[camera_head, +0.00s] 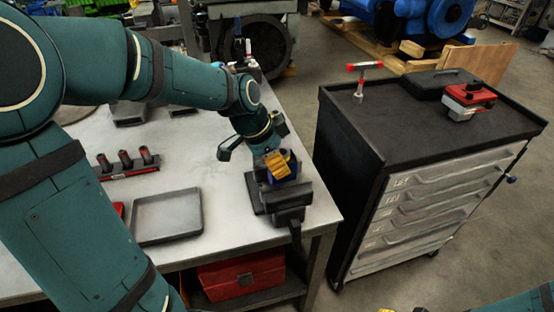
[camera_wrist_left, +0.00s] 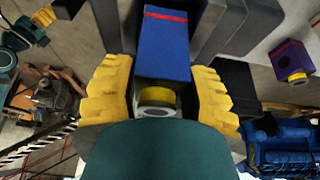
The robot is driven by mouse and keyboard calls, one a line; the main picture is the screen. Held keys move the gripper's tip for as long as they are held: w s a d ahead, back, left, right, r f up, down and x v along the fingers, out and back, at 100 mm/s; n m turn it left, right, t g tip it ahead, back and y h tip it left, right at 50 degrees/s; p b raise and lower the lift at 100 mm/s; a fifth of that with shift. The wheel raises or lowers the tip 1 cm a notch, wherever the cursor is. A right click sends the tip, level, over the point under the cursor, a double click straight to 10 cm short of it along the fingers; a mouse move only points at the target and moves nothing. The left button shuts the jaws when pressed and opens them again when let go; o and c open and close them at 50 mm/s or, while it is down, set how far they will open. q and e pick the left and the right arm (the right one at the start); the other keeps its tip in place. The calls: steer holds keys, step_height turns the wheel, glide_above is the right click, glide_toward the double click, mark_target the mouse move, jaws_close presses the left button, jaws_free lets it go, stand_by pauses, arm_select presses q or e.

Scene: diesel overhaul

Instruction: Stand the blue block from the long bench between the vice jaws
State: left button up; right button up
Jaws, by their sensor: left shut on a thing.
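My left gripper (camera_head: 276,165) is over the dark vice (camera_head: 290,205) at the right end of the long bench (camera_head: 215,230). Its ridged yellow fingers, also in the left wrist view (camera_wrist_left: 160,92), are shut on the blue block (camera_wrist_left: 165,50). The block has a red stripe near its far end and a yellow-ringed round part at its near end. Grey vice parts (camera_wrist_left: 245,28) show on both sides of the block. In the head view the fingers hide most of the block (camera_head: 291,160). I cannot tell whether it touches the vice. My right gripper shows only as small bits at the bottom edge.
A shallow grey tray (camera_head: 167,217) and a red holder with several dark sockets (camera_head: 128,164) lie left of the vice. A black-topped drawer cabinet (camera_head: 420,130) stands to the right, across a gap.

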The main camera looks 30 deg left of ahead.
arm_select(q)
steer(key=shift+f+b, duration=0.3)
steer(key=shift+b, duration=0.05)
steer(key=o, duration=1.6)
steer(key=shift+c, duration=0.2)
steer(key=shift+r+p, duration=2.95)
steer(key=shift+r, duration=1.1)
